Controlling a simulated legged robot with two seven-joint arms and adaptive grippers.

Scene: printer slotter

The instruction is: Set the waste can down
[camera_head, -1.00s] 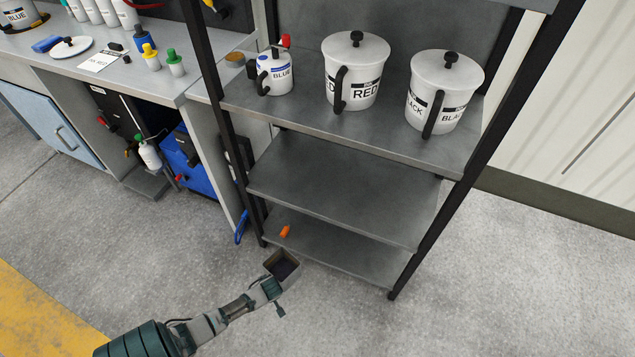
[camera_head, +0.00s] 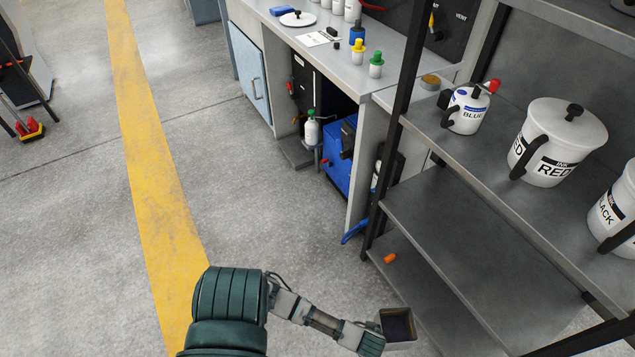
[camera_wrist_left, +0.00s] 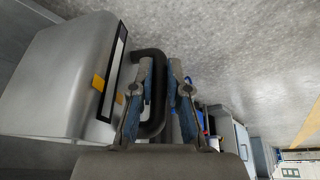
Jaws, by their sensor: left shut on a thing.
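The waste can (camera_head: 398,326) is an open-topped grey box with a dark inside, low at the bottom of the head view. In the left wrist view the waste can (camera_wrist_left: 62,75) fills the left side, with a dark looped handle (camera_wrist_left: 152,115). My left gripper (camera_wrist_left: 160,75) is shut on that handle, one finger on each side. In the head view my left gripper (camera_head: 372,338) is at the can's left side. The can hangs in front of the rack's lowest shelf; its underside is hidden. My right gripper is not in view.
The black-framed rack (camera_head: 470,215) stands at right, with a blue-labelled can (camera_head: 467,110), a RED pot (camera_head: 557,140) and a BLACK pot (camera_head: 615,215) on top. An orange piece (camera_head: 389,258) lies on the bottom shelf. Open floor (camera_head: 270,220) and a yellow stripe (camera_head: 150,150) lie left.

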